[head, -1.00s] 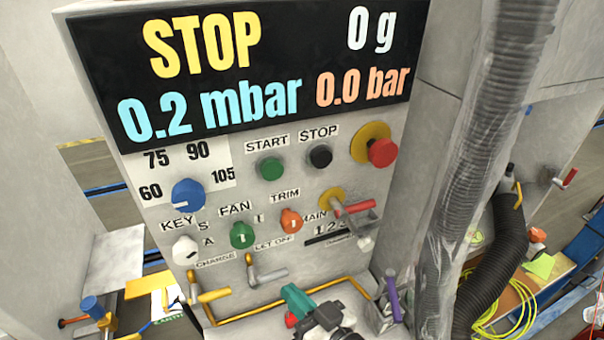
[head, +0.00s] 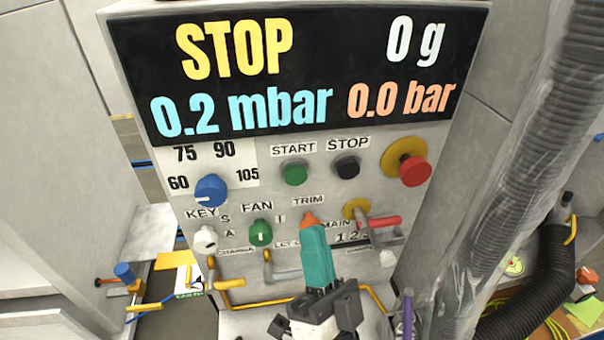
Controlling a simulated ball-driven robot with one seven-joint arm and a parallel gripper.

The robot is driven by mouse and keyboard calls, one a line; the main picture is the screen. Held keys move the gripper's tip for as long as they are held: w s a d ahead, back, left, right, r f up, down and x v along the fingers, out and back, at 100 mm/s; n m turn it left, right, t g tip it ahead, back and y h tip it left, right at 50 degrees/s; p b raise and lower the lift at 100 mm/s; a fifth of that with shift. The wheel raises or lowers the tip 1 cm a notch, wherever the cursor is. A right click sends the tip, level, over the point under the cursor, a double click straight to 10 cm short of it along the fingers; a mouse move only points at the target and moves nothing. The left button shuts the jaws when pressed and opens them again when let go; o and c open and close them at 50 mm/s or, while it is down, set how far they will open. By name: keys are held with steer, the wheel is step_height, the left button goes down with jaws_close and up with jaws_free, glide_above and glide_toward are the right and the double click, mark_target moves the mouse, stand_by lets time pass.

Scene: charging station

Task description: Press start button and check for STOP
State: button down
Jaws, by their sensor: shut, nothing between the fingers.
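The grey panel's black display (head: 285,70) reads STOP in yellow, with 0 g, 0.2 mbar and 0.0 bar. The green START button (head: 294,173) is below it, with the black STOP button (head: 347,167) to its right. Both are uncovered. My gripper (head: 313,232), with teal fingers, is shut and empty. In the picture its tips lie below the START button and overlap the lower part of the orange TRIM knob (head: 309,218). I cannot tell whether they touch it.
A red emergency button (head: 413,170) on a yellow base is right of STOP. A blue dial (head: 211,190), white key knob (head: 205,239) and green FAN knob (head: 260,233) are left. Yellow-handled valves (head: 228,285) stick out below. A large wrapped hose (head: 535,150) stands at right.

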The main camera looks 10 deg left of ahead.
steer(key=b, duration=0.2)
glide_toward(296, 169)
steer(key=shift+w+a+r, duration=0.2)
steer(key=shift+w+r, duration=0.2)
steer(key=shift+r, duration=0.35)
steer(key=shift+w+a+r, duration=0.15)
steer(key=shift+w+r, duration=0.25)
steer(key=shift+r, duration=0.35)
steer(key=shift+w+a+r, duration=0.2)
steer(key=shift+w+r, duration=0.15)
steer(key=shift+r, duration=0.4)
steer(key=shift+w, duration=0.1)
stand_by(0.3)
steer(key=shift+w+a, duration=0.1)
steer(key=shift+w, duration=0.2)
steer(key=shift+w+a, duration=0.15)
steer(key=shift+w, duration=0.25)
stand_by(0.8)
steer(key=shift+s, duration=0.1)
steer(key=shift+s+d, duration=0.25)
steer(key=shift+s, duration=0.5)
steer(key=shift+s+d+p, duration=0.15)
steer(key=shift+s+d, duration=0.1)
steer(key=shift+s, duration=0.55)
steer(key=shift+s+d+p, duration=0.2)
steer(key=shift+s, duration=0.6)
steer(key=shift+s+d+p, duration=0.15)
steer(key=shift+s+d, duration=0.1)
steer(key=shift+s, duration=0.55)
